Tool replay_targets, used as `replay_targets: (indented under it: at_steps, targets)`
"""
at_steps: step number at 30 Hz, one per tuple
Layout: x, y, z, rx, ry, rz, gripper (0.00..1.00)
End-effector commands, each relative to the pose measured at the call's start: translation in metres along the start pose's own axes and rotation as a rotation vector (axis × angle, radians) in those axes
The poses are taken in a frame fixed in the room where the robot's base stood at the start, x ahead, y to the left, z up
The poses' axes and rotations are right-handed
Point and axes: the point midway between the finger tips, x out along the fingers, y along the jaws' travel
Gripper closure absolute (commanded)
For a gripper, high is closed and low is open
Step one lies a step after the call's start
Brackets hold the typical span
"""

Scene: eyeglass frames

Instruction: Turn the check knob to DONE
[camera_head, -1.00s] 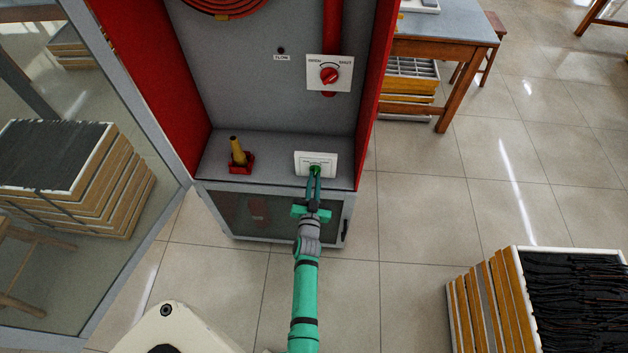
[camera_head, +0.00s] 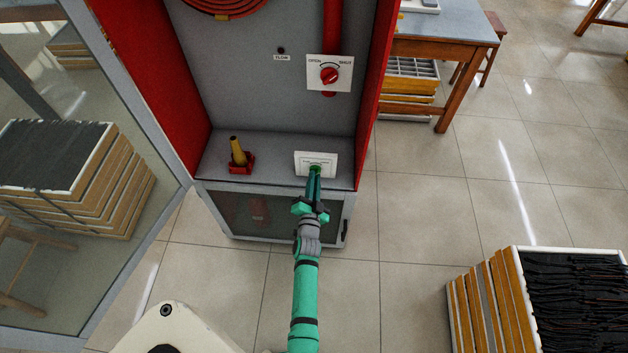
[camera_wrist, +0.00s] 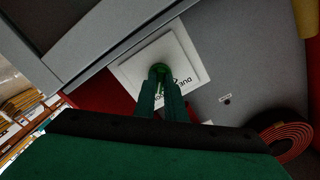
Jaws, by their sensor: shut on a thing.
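The check knob (camera_head: 315,168) is a small green knob on a white plate (camera_head: 302,160) that stands on the cabinet shelf. My gripper (camera_head: 314,172) reaches it from the front, and its fingers are shut on the knob and hide most of it. In the wrist view the green knob (camera_wrist: 161,69) shows between my fingertips in front of the white plate (camera_wrist: 190,48). Dark lettering on the plate is partly covered by the fingers; the knob's pointer cannot be made out.
A red knob (camera_head: 329,75) on another white plate is on the cabinet's back wall. A yellow nozzle in a red holder (camera_head: 240,158) stands left on the shelf. A coiled red hose (camera_head: 225,8) hangs above. Red side walls bound the cabinet; a tray stack (camera_head: 530,300) stands right.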

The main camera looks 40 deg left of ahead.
Motion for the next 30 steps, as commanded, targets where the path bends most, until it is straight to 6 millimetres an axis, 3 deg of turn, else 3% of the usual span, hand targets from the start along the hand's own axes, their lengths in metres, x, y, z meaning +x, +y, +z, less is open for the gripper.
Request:
replay_targets:
  at_steps: [9,10,12,23,30]
  targets:
    - [-0.001,-0.001,0.004,0.001,-0.007,-0.001,1.00]
    - [-0.001,-0.001,0.004,0.001,-0.008,-0.001,0.83]
    - [-0.001,-0.001,0.004,0.000,-0.007,-0.001,0.71]
    - [-0.004,0.000,0.002,0.001,-0.003,0.000,0.71]
    - [-0.035,-0.001,0.003,0.000,-0.005,0.000,0.71]
